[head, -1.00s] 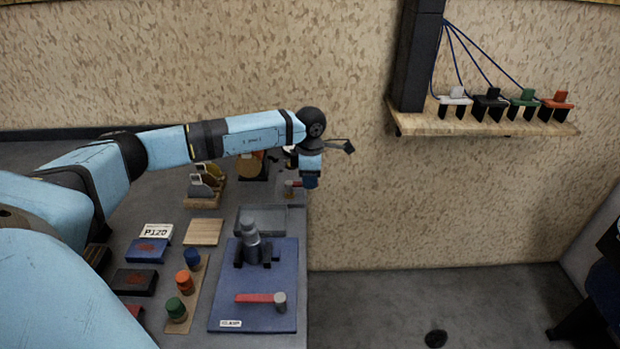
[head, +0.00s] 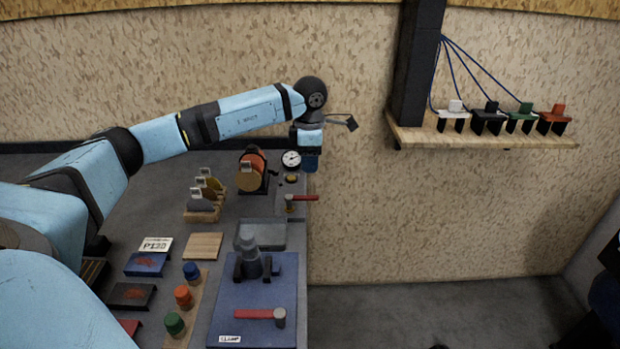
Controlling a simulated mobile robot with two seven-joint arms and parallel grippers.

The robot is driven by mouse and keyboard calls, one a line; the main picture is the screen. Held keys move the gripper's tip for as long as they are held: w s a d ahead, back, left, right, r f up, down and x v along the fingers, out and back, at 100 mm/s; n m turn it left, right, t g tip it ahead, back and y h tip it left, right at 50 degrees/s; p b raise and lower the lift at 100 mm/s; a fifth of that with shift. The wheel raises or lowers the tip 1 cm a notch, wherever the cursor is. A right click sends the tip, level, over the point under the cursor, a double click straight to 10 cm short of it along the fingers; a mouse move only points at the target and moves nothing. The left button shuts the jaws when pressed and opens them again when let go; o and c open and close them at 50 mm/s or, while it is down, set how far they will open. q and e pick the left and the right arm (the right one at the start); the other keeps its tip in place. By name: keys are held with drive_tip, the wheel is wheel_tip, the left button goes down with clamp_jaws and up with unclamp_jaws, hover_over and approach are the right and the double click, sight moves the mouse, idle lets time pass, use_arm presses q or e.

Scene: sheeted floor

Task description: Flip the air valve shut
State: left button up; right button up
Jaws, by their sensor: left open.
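The air valve (head: 290,203) is a small brass body with a red lever, near the back right edge of the grey bench. Its lever (head: 305,198) points to the right, out past the bench edge. My left gripper (head: 311,165) hangs downward above and behind the valve, close to the pressure gauge (head: 291,159), and is apart from the lever. It is open and seems empty; its fingertips are small and hard to make out. My right gripper is out of view.
A grey tray (head: 270,236) lies between plate and valve. An orange reel (head: 252,170) stands left of the gauge. A wooden shelf (head: 480,141) with plugs is at right.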

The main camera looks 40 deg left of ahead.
use_arm(q)
drive_tip(key=shift+r, duration=1.75)
